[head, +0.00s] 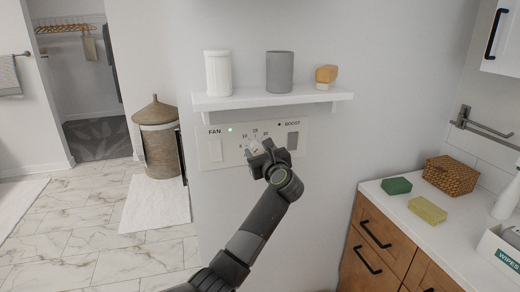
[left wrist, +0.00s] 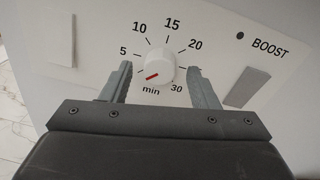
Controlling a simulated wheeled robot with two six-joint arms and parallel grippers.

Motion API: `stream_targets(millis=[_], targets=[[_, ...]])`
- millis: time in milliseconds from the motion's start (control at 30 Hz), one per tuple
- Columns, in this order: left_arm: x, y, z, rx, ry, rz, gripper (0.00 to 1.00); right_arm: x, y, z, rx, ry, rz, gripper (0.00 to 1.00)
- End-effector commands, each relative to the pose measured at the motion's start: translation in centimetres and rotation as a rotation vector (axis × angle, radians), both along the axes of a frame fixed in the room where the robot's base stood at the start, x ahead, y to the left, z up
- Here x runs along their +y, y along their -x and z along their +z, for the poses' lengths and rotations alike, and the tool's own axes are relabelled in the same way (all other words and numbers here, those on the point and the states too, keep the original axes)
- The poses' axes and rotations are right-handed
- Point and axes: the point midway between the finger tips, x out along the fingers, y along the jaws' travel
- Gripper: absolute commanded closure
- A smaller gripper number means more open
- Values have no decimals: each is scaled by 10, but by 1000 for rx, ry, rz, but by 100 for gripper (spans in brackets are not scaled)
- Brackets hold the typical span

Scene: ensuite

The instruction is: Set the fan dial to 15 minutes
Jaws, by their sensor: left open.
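The white fan dial (left wrist: 158,62) sits on a wall panel (head: 210,161) with marks from 5 to 30 min around it. Its red pointer mark is at the lower left of its face, below the 5 mark and away from the 15 at the top. My left gripper (left wrist: 160,71) is open, with one finger on each side of the dial. A small gap seems to show at each finger; contact cannot be told. In the head view my left gripper (head: 262,151) covers most of the dial. My right gripper is not in view.
A FAN switch (head: 215,149) and a BOOST switch (head: 293,140) flank the dial. A counter (head: 400,222) stands at the right.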

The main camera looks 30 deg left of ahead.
Motion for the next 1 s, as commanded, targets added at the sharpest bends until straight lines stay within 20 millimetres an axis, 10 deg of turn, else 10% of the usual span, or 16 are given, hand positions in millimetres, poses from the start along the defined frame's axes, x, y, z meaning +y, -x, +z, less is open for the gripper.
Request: stream_targets(millis=[367,700,1000], targets=[[4,-3,0,0,0,0,47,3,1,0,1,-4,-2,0],[4,-3,0,0,0,1,90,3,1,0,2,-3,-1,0],[3,-3,1,31,-25,0,90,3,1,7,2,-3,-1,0]])
